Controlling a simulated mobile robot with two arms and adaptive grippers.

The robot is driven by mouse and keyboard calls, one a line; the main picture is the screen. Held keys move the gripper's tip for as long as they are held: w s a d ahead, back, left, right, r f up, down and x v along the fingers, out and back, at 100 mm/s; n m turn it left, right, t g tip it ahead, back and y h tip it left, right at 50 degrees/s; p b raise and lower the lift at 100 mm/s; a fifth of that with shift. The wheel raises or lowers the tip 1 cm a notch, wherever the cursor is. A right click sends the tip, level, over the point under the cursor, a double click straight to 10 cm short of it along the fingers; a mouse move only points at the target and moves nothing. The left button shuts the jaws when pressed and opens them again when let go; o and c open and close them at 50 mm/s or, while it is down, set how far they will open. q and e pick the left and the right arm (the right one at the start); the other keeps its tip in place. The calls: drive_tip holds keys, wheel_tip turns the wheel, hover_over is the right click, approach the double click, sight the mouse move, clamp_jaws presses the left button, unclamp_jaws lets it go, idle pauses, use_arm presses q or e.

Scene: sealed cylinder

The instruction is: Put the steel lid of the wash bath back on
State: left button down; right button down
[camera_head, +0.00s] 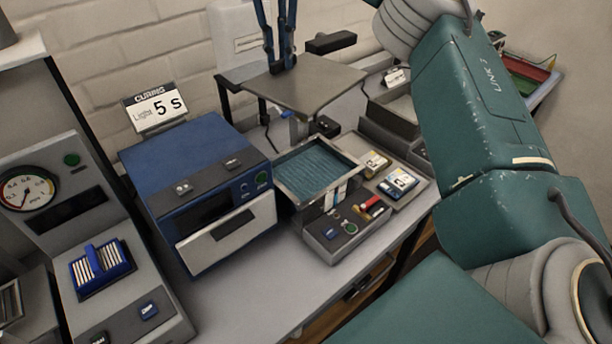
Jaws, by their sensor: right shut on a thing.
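The steel lid (312,90) is a flat brownish-grey plate. It is in the air, above and behind the wash bath (279,180), and apart from it. My right gripper (283,67), with blue fingers, reaches down from the top edge and is shut on the lid near its back edge. The fingers partly hide the grip point. The wash bath is an open steel tank with blue-green rippled liquid (318,172) inside. My left gripper is not in view.
A blue curing unit (190,160) stands left of the bath, under a "Light 5 s" sign (158,107). Small cartons (398,183) sit on the right tray. A gauge unit (75,220) is far left. My teal arm fills the right side.

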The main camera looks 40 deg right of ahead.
sight(292, 73)
drive_tip(key=shift+s+d+f+m, duration=0.35)
drive_tip(key=shift+d+m, duration=0.15)
drive_tip(key=shift+m, duration=0.2)
drive_tip(key=shift+s+d+f+m, duration=0.1)
drive_tip(key=shift+d+f+m, duration=0.1)
drive_tip(key=shift+m, duration=0.1)
drive_tip(key=f, duration=0.1)
drive_tip(key=f+b, duration=0.1)
drive_tip(key=f, duration=0.1)
drive_tip(key=shift+d+f, duration=0.25)
drive_tip(key=shift+f, duration=0.05)
wheel_tip(292, 73, down, 16)
drive_tip(key=p, duration=0.3)
drive_tip(key=shift+f, duration=0.2)
